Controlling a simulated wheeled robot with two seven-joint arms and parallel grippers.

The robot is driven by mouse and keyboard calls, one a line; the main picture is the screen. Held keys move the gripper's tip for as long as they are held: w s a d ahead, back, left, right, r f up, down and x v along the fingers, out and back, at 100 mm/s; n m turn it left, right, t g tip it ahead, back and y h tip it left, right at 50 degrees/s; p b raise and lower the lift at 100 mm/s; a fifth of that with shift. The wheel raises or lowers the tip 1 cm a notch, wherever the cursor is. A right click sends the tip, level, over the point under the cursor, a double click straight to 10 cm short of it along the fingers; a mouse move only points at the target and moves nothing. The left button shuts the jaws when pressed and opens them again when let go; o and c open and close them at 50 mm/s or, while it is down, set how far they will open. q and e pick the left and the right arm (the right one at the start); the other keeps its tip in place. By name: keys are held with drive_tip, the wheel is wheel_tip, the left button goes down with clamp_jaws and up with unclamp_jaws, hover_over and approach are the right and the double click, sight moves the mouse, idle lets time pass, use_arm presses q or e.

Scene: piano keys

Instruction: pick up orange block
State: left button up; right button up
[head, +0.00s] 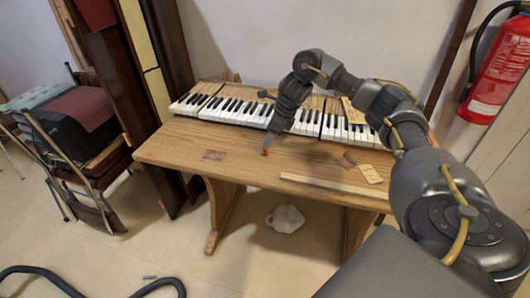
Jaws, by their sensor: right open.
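The orange block (264,152) is a very small orange-red piece on the wooden table (200,146), in front of the piano keys. My right gripper (268,143) points down right at the block, its fingertips just above or around it; I cannot tell which at this size. The right gripper is open. The fingers and my wrist cover part of the block's surroundings and some keys behind. My left gripper is not in view.
Piano key sections (235,108) line the table's back. Stacked chairs (75,130) stand left; a fire extinguisher (500,75) hangs right.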

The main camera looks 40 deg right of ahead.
drive_tip(key=shift+x, duration=2.65)
drive_tip(key=shift+d, duration=0.15)
drive_tip(key=shift+c, duration=0.3)
drive_tip(key=c, duration=0.9)
